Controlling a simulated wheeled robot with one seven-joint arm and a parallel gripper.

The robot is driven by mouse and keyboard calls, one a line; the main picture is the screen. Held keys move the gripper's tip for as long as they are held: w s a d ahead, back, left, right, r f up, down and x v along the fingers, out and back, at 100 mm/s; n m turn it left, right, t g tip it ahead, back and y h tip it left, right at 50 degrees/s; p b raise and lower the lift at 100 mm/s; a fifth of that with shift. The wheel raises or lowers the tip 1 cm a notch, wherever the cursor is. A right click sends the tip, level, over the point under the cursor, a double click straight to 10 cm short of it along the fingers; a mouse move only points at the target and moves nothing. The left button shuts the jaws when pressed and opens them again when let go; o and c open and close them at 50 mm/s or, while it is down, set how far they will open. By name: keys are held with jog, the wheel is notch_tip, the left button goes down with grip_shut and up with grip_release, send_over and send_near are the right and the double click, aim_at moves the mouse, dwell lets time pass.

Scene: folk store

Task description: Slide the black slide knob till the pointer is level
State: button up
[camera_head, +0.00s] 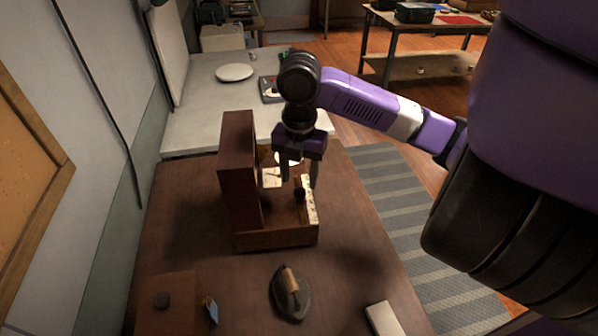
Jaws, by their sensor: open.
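A reddish-brown wooden box (240,170) stands on the brown table, with a tall panel on its left and a low open front. A black round knob (299,193) sits beside a pale speckled strip (311,205) on the right side of the box. A small pale plate (271,178) is inside, near the tall panel. The pointer is too small to make out, so I cannot tell its tilt. My gripper (299,180) points down over the box, open, with its two fingers apart just above the knob. I cannot tell whether they touch it.
On the brown table (180,235), a dark iron-like object with a wooden handle (290,289) lies in front of the box. A pale block (384,319) is front right and a brown box (168,302) front left. A white table (205,112) with a plate (234,72) stands behind.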

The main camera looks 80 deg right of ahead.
aim_at(300, 191)
jog(key=shift+f+b, duration=1.65)
jog(key=shift+f, duration=1)
jog(key=shift+f, duration=0.1)
jog(key=c, duration=0.9)
